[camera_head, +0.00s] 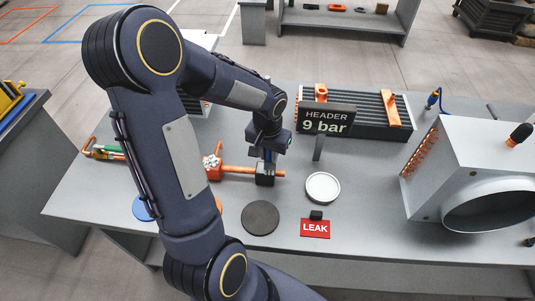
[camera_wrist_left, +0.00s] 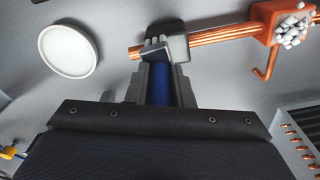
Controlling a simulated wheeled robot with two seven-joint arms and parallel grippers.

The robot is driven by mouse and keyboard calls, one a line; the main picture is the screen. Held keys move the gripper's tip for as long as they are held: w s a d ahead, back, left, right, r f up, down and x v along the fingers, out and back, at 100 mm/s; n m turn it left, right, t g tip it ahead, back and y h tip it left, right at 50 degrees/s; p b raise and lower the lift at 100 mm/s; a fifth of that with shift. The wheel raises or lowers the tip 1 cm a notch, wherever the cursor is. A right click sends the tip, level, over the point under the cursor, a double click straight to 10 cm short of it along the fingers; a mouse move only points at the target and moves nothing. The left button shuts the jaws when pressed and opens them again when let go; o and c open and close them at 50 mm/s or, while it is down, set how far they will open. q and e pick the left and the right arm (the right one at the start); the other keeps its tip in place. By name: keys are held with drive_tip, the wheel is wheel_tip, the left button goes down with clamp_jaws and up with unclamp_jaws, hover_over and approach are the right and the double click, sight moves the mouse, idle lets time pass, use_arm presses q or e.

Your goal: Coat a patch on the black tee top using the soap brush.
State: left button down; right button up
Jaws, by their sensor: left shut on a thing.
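The black tee (camera_head: 265,176) sits on a horizontal copper pipe (camera_head: 235,170) near the middle of the bench. In the left wrist view the tee (camera_wrist_left: 165,29) is dark and partly covered by a grey block at the brush's end. My left gripper (camera_head: 268,157) is just above the tee and points down. It is shut on the soap brush, whose blue handle (camera_wrist_left: 160,85) shows between the fingers. The brush end overlaps the tee in the wrist view; I cannot tell whether they touch. My right gripper is in neither view.
An orange fitting (camera_head: 213,167) with white lumps is left of the tee. A white round dish (camera_head: 322,187), a dark disc (camera_head: 260,218) and a red LEAK sign (camera_head: 315,228) lie nearby. The HEADER 9 bar sign (camera_head: 326,120) stands behind. A large metal housing (camera_head: 470,170) fills the right.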

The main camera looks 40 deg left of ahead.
use_arm(q)
drive_tip(key=shift+w+d+f, duration=0.1)
drive_tip(key=shift+w+d, duration=0.05)
drive_tip(key=shift+w, duration=0.1)
wheel_tip(320, 180, up, 3)
drive_tip(key=shift+d+r+p, duration=0.15)
drive_tip(key=shift+r+p, duration=0.05)
drive_tip(key=shift+p, duration=0.85)
drive_tip(key=shift+r, duration=0.3)
drive_tip(key=shift+w+r+p, duration=0.1)
drive_tip(key=shift+r+p, duration=0.55)
drive_tip(key=shift+r, duration=1.35)
